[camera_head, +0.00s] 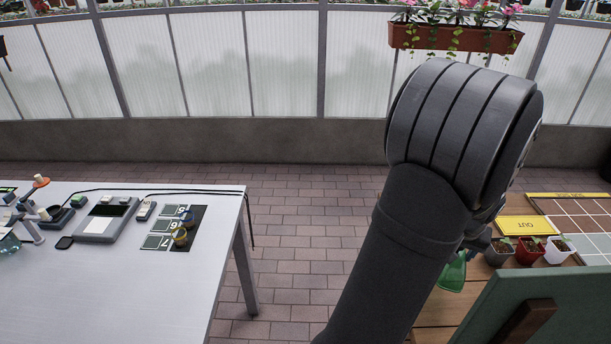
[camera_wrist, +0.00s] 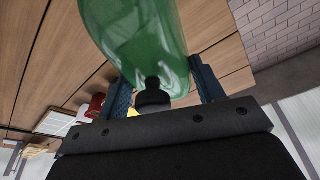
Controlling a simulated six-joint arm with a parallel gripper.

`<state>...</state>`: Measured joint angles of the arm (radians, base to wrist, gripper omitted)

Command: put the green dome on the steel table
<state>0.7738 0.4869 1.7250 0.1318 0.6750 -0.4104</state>
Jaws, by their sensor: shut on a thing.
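The green dome (camera_wrist: 140,35) is translucent and glossy, with a black knob (camera_wrist: 153,92) at its end. In the wrist view it sits between the two blue fingers of my gripper (camera_wrist: 160,90), which is shut on it. In the head view only a small part of the green dome (camera_head: 452,273) shows beside my arm, over the wooden table (camera_head: 435,312) at the right. My arm hides most of it, so I cannot tell whether it touches the wood. The steel table (camera_head: 105,275) stands at the left, with a bare front part.
On the steel table are a grey scale (camera_head: 103,219), numbered cards on a dark strip (camera_head: 187,232) and cables. Small pots (camera_head: 530,251), a yellow OUT sign (camera_head: 526,226) and a green board (camera_head: 560,300) are at the right. Brick floor (camera_head: 300,220) separates the tables.

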